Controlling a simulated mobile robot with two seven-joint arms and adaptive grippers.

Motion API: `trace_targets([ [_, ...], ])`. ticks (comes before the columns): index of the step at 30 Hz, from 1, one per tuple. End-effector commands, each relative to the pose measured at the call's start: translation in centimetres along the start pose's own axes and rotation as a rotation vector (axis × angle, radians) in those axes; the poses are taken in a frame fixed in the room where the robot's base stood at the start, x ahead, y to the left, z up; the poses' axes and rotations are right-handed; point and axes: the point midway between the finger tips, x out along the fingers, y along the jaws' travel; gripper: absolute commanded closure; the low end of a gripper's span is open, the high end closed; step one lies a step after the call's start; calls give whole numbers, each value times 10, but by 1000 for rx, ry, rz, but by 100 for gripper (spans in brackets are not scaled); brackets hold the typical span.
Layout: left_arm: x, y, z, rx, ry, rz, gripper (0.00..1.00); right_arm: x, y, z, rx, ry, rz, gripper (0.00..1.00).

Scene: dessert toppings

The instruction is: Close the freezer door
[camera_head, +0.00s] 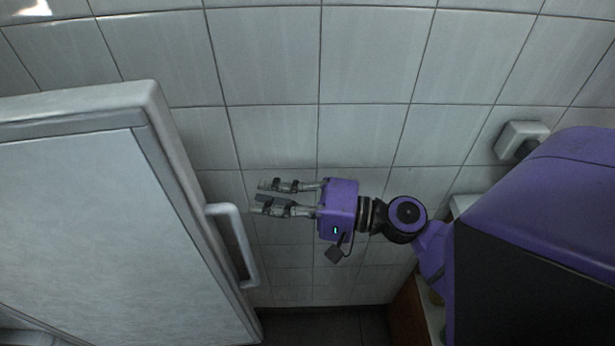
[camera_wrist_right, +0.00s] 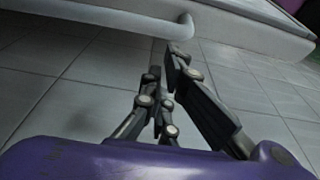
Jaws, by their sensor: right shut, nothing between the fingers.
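The freezer door (camera_head: 90,230) is a large pale panel with a raised rim at the left of the head view. It stands swung out from the tiled wall. Its handle (camera_head: 236,245) is a pale bar on the door's right edge. My right gripper (camera_head: 258,203) is shut and empty, just right of the door edge near the handle's upper end. In the right wrist view the fingers (camera_wrist_right: 168,62) point toward the pale handle (camera_wrist_right: 135,18). I cannot tell whether they touch it. My left gripper is not in view.
White wall tiles (camera_head: 365,55) fill the background. A wall socket (camera_head: 520,138) is at the right. A wooden-sided cabinet (camera_head: 408,312) stands at the lower right, partly behind my arm. A strip of dark floor (camera_head: 330,325) shows between door and cabinet.

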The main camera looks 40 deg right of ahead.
Motion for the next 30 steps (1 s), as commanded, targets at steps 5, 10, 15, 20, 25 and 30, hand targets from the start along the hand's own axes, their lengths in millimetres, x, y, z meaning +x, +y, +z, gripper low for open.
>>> trace_targets([
  [5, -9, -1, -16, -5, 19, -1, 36, 35, -7, -1, -7, -1, -5, 100],
  [10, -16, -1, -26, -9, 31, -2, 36, 62, -5, -1, -7, 1, -3, 100],
  [15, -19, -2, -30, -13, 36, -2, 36, 78, -2, -1, -4, 2, 0, 100],
  [20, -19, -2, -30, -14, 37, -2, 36, 82, 0, -1, -4, 2, 2, 100],
  [25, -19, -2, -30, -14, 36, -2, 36, 81, 1, -1, -3, 2, 3, 100],
  [30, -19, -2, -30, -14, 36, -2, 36, 81, 1, 0, -3, 2, 3, 100],
])
